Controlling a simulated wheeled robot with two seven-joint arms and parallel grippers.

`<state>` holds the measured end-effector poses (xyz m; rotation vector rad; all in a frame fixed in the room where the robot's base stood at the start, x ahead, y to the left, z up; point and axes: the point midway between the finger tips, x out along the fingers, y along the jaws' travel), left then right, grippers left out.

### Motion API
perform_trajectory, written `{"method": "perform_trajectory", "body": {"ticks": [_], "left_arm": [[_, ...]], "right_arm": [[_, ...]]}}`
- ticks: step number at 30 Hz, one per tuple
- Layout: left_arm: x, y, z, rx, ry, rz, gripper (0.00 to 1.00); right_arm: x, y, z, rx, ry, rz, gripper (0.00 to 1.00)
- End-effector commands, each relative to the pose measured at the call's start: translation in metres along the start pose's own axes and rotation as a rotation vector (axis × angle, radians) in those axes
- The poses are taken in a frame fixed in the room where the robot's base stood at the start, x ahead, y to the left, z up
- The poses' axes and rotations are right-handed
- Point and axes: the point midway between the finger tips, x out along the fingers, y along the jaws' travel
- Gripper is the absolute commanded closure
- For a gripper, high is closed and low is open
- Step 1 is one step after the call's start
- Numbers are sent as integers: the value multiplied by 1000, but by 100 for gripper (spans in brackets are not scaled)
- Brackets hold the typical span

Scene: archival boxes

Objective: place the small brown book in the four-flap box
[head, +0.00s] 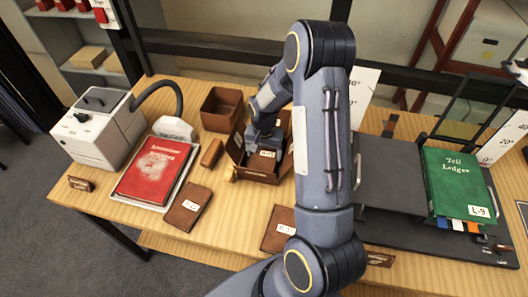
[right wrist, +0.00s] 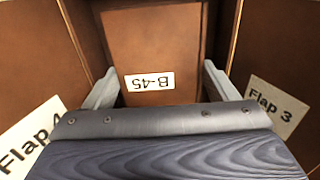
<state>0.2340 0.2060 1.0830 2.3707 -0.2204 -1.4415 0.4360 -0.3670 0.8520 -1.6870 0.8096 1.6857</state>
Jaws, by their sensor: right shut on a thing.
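The four-flap box (head: 258,177) is brown and stands open near the middle of the table. My right gripper (head: 262,140) reaches down into its opening. In the right wrist view the gripper's two fingers (right wrist: 160,88) are shut on the small brown book (right wrist: 152,45), labelled B-45, one finger at each side. Flap 4 (right wrist: 40,70) is on the left and Flap 3 (right wrist: 280,55) on the right of it. Whether the book touches the box floor cannot be told. My left gripper is not in view.
A red book (head: 155,168) on a white tray, a white device (head: 98,125) and a brown open bin (head: 221,108) are to the left. Other brown books lie at front left (head: 188,208) and front centre (head: 277,231). A green ledger (head: 455,184) is at right.

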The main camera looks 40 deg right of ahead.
Motion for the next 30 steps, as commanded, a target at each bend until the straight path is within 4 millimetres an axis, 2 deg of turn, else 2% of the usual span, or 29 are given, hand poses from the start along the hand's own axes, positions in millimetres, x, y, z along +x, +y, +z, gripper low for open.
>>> {"method": "perform_trajectory", "body": {"ticks": [3, 4, 6, 14, 17, 20, 30], "left_arm": [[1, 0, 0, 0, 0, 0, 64], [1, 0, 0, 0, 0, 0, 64], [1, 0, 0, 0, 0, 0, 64], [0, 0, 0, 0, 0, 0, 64], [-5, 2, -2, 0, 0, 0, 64], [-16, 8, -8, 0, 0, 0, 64], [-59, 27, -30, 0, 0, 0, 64]], "right_arm": [[1, 0, 0, 0, 0, 0, 48], [1, 0, 0, 0, 0, 0, 19], [1, 0, 0, 0, 0, 0, 11], [0, 0, 0, 0, 0, 0, 11], [-6, 0, 0, 1, 0, 0, 11], [-20, 0, 0, 2, 0, -1, 11], [-98, 0, 0, 1, 1, -1, 11]]}}
